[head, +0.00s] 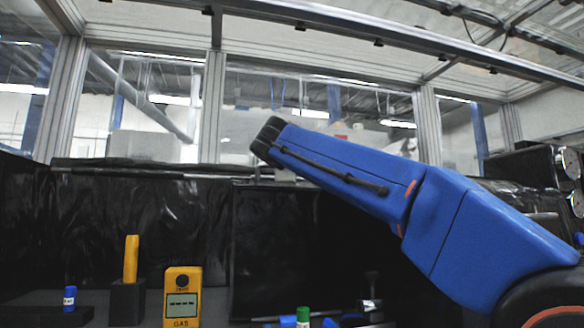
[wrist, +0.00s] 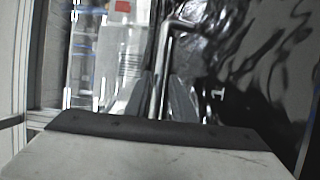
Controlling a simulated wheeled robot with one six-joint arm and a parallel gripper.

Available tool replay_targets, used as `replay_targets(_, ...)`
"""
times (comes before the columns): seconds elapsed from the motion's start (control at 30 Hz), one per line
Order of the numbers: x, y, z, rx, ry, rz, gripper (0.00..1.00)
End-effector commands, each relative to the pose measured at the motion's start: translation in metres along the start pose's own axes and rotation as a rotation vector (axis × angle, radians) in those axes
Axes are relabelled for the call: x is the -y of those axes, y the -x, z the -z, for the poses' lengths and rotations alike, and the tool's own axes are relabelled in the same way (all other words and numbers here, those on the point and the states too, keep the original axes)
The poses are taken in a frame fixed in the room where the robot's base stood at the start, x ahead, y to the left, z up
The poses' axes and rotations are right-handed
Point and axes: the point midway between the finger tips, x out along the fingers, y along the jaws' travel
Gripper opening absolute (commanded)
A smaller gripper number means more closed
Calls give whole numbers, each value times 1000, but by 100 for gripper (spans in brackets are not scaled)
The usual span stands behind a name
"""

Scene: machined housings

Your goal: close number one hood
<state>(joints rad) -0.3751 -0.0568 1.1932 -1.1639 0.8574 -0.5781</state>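In the wrist view, a shiny metal bar (wrist: 162,62) with a bent far end runs between the two grey fingers of my gripper (wrist: 160,92). The fingers stand apart on either side of the bar, and I see no clear grip on it. A dark glossy panel (wrist: 255,75) fills the right side of that view and carries a white "1" (wrist: 218,94), marking hood number one. In the head view my blue arm crosses the right half, and I cannot make out the gripper's fingers there.
In the head view, a yellow gas detector (head: 182,297), a yellow object in a black holder (head: 127,300), a blue-capped vial (head: 70,298) and a green-capped vial (head: 303,317) stand low in front. Black sheeting (head: 130,220) and framed windows lie behind.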

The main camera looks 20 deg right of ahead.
Motion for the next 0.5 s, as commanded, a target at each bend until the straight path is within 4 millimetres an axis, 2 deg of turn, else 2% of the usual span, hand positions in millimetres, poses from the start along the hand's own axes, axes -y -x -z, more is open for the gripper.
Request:
replay_targets(0.03, 0, 0, 0, 0, 0, 0, 10)
replay_targets(0.07, 0, 0, 0, 0, 0, 0, 2)
replay_targets(0.1, 0, 0, 0, 0, 0, 0, 0)
replay_targets(0.33, 0, 2, 0, 0, 0, 1, 0)
replay_targets(0.5, -1, 14, -5, -2, -1, 1, 0)
